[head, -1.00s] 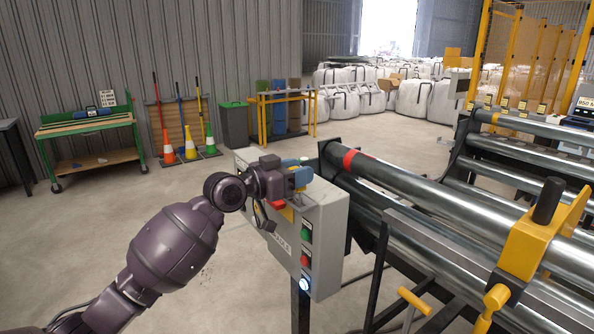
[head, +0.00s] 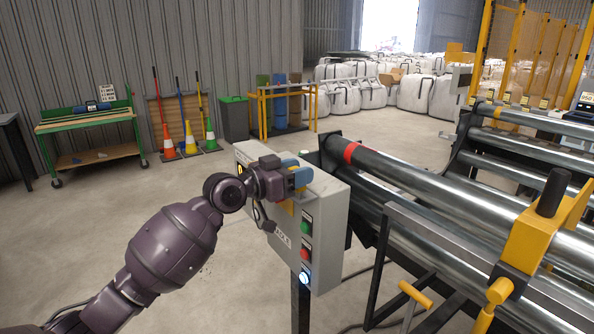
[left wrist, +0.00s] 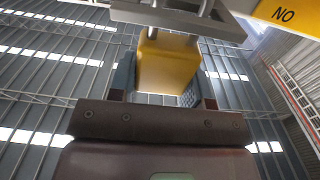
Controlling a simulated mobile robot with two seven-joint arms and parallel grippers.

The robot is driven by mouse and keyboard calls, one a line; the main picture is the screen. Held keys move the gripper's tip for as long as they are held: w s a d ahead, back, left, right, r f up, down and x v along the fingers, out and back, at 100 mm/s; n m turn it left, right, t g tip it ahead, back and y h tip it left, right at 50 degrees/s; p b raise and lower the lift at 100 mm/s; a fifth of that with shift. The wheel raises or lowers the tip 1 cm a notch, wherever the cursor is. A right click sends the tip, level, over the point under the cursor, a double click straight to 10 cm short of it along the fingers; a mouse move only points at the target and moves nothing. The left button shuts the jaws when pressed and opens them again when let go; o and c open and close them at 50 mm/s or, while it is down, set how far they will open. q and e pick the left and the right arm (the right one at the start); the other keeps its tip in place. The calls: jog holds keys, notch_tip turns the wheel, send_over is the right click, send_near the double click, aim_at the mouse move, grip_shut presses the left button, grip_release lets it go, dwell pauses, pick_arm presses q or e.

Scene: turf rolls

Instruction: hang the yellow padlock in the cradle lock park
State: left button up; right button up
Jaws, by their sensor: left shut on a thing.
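My left gripper (head: 300,178) is at the grey control box (head: 325,225), near its top left part, with blue fingers. In the left wrist view the gripper is shut on the yellow padlock (left wrist: 168,68), whose body sits between the two fingers. Two metal shackle bars rise from the padlock to a grey metal bracket (left wrist: 178,18) at the top of that view. I cannot tell whether the shackle hangs on the bracket, or whether this is the cradle lock park. In the head view the padlock is mostly hidden by the gripper. My right gripper is not in view.
A yellow label reading "NO" (left wrist: 284,14) is close to the bracket. The box has green and red buttons and a lit button (head: 305,279). Steel rollers (head: 430,190) and a yellow clamp (head: 535,235) stand at right.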

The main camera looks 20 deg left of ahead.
pick_arm(q)
jog(key=shift+f+b, duration=0.35)
jog(key=shift+f, duration=0.4)
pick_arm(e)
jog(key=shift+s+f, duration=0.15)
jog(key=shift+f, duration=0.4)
pick_arm(q)
jog(key=o, duration=1)
jog(key=shift+o, duration=0.2)
jog(key=v, duration=1.1)
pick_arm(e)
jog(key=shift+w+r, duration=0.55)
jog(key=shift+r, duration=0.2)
pick_arm(q)
jog(key=shift+w, duration=0.1)
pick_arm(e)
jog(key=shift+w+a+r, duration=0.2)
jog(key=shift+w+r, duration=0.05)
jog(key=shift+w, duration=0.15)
